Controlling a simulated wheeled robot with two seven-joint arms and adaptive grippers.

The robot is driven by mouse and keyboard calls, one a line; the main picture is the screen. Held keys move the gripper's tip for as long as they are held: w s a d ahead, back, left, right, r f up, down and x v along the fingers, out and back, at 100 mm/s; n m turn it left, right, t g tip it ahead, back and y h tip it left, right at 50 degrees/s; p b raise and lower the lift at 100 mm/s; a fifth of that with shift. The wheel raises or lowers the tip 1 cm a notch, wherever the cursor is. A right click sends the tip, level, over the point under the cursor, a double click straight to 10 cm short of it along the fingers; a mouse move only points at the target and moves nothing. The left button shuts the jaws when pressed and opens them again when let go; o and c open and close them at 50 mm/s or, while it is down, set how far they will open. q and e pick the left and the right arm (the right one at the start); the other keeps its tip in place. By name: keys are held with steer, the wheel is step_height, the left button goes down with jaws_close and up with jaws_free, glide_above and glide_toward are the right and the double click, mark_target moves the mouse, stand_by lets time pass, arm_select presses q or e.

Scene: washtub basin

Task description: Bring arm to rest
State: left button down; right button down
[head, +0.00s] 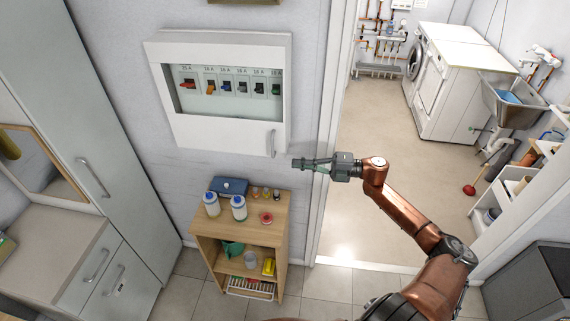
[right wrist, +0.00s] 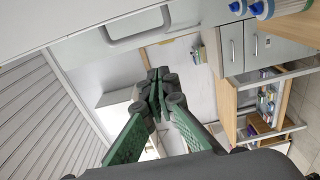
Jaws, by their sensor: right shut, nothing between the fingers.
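My right arm (head: 410,218) comes in from the lower right of the head view and reaches left across the doorway. Its gripper (head: 298,164) points left, just below and right of the breaker box, in front of the wall. The gripper is shut and empty. In the right wrist view the green fingers (right wrist: 155,95) meet at their tips with nothing between them. The white breaker box (head: 220,135) on the wall has its lower cover with a handle; a row of coloured switches (head: 228,87) shows in its window. My left gripper is not in view.
A small wooden shelf (head: 238,240) with bottles and a blue box stands below the breaker box. Grey cabinets (head: 110,150) stand at the left. The doorway at the right opens to a room with a washing machine (head: 450,85) and a basin (head: 512,100).

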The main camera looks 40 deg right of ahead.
steer(key=shift+s+d+r, duration=0.1)
steer(key=shift+s+d, duration=0.3)
steer(key=shift+s, duration=0.1)
steer(key=shift+d, duration=0.1)
